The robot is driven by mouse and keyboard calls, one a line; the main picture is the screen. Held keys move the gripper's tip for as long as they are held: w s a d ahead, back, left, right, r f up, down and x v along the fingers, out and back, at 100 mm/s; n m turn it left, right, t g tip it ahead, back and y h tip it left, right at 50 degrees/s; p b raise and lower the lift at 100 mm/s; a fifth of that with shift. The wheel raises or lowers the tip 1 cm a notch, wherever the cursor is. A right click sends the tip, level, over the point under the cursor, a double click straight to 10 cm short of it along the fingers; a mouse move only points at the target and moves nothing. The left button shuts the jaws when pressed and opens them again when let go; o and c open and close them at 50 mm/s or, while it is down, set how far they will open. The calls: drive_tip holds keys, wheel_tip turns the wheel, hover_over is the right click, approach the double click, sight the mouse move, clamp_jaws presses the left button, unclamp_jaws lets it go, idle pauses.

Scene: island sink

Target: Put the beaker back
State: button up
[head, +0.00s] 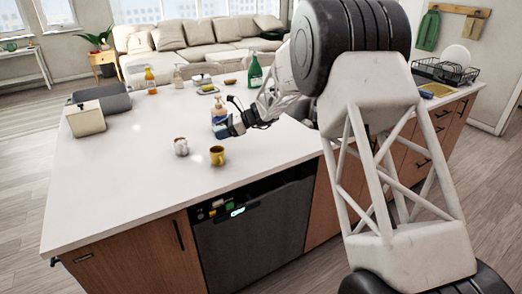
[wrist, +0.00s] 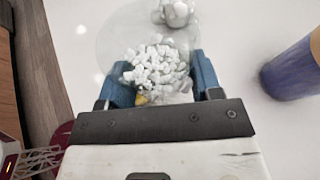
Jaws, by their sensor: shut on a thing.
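My gripper (head: 222,131) is over the white island counter, near its middle. In the wrist view, its blue fingers (wrist: 163,80) are shut on a clear glass beaker (wrist: 118,38) with white cubes (wrist: 156,64) in it. The fingers stand on either side of the beaker. The beaker is hard to make out in the head view. I cannot tell whether its base touches the counter.
Bottles, a cream box (head: 86,118) and a grey basin (head: 103,97) stand farther away. The counter's (head: 115,180) front left is clear.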

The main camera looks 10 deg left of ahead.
drive_tip(key=s+d+f+m+t, duration=0.1)
drive_tip(key=s+d, duration=0.2)
drive_tip(key=d, duration=0.7)
drive_tip(key=s+d+f+m+t, duration=0.1)
drive_tip(key=s+d, duration=0.3)
drive_tip(key=d, duration=0.7)
drive_tip(key=shift+f+m+t+y, duration=0.35)
drive_tip(key=shift+m+t, duration=0.15)
drive_tip(key=shift+t, duration=0.2)
drive_tip(key=shift+w+d, duration=0.1)
drive_tip(key=shift+w, duration=0.05)
hover_over(264, 149)
drive_tip(key=shift+f, duration=0.8)
drive_tip(key=shift+f, duration=1.75)
drive_tip(key=shift+f, duration=0.15)
